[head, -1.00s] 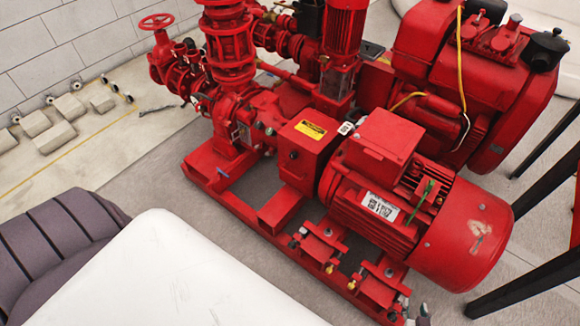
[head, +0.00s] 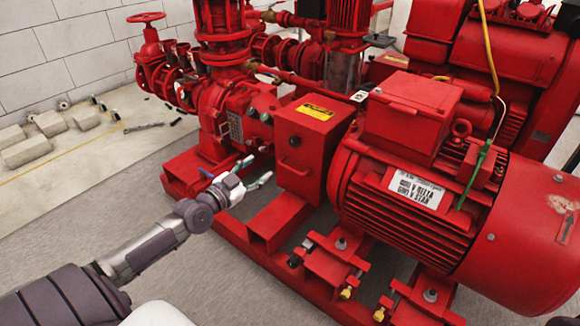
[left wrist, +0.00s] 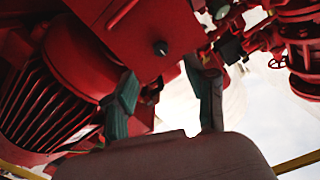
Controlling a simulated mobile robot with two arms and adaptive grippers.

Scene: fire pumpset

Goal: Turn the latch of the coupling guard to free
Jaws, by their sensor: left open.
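The coupling guard (head: 309,155) is a red box with a yellow label on its sloped top, between the pump and the motor. Its latch (head: 294,141) is a small black knob on the near face. In the left wrist view the latch (left wrist: 161,48) shows on the red guard face (left wrist: 150,25), just beyond the fingertips. My left gripper (head: 255,171) is open and empty, left of and a little below the latch, apart from it. In the left wrist view its two fingers (left wrist: 163,68) are spread, with the latch roughly between their lines. My right gripper is not seen.
The red motor (head: 420,190) with a white label stands right of the guard. The pump and valves (head: 225,100) stand left. The red base frame (head: 265,225) runs below. Grey floor (head: 180,265) is clear in front; concrete blocks (head: 30,148) lie at the far left.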

